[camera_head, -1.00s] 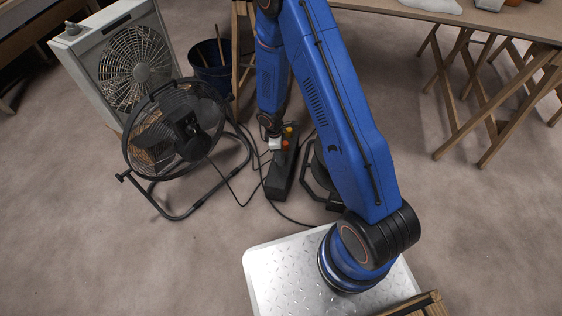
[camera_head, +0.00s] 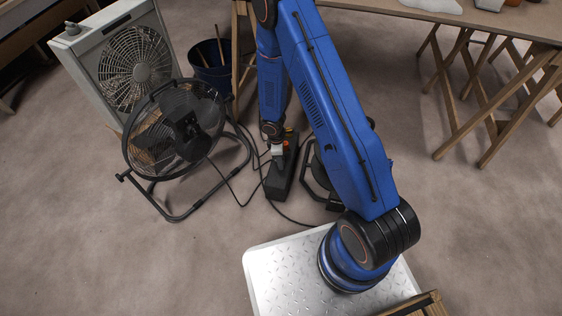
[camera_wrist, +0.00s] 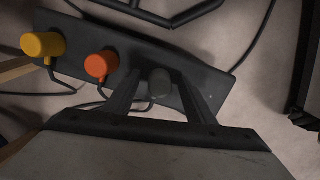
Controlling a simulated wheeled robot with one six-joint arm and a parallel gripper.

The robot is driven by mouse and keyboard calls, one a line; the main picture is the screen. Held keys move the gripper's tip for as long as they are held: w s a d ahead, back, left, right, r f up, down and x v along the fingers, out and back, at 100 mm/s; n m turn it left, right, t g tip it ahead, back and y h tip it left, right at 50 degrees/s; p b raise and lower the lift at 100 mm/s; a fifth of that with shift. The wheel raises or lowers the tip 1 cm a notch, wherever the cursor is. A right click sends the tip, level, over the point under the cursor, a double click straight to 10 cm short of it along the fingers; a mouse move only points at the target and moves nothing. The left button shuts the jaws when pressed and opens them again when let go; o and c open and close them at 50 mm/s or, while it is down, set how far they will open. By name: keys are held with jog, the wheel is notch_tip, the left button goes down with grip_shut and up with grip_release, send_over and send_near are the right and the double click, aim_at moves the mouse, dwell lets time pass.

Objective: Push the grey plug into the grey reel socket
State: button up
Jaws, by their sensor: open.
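A dark grey round plug (camera_wrist: 160,83) shows in the wrist view on a long black socket block (camera_wrist: 220,85). The block also shows in the head view (camera_head: 280,183). My gripper (camera_wrist: 158,78) is open, with one finger on each side of the plug; whether they touch it I cannot tell. In the head view my gripper (camera_head: 277,150) is low over the block. The grey socket is hidden, so how deep the plug sits cannot be told.
An orange plug (camera_wrist: 101,65) and a yellow plug (camera_wrist: 43,44) stand on the block left of my gripper, with loose black cables around. A black floor fan (camera_head: 175,130) stands left. A trestle table (camera_head: 490,25) is at right.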

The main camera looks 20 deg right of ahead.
jog(key=c, duration=1.1)
jog(key=shift+r, duration=0.15)
notch_tip(320, 180, up, 10)
jog(key=shift+f, duration=0.15)
dwell(0.3)
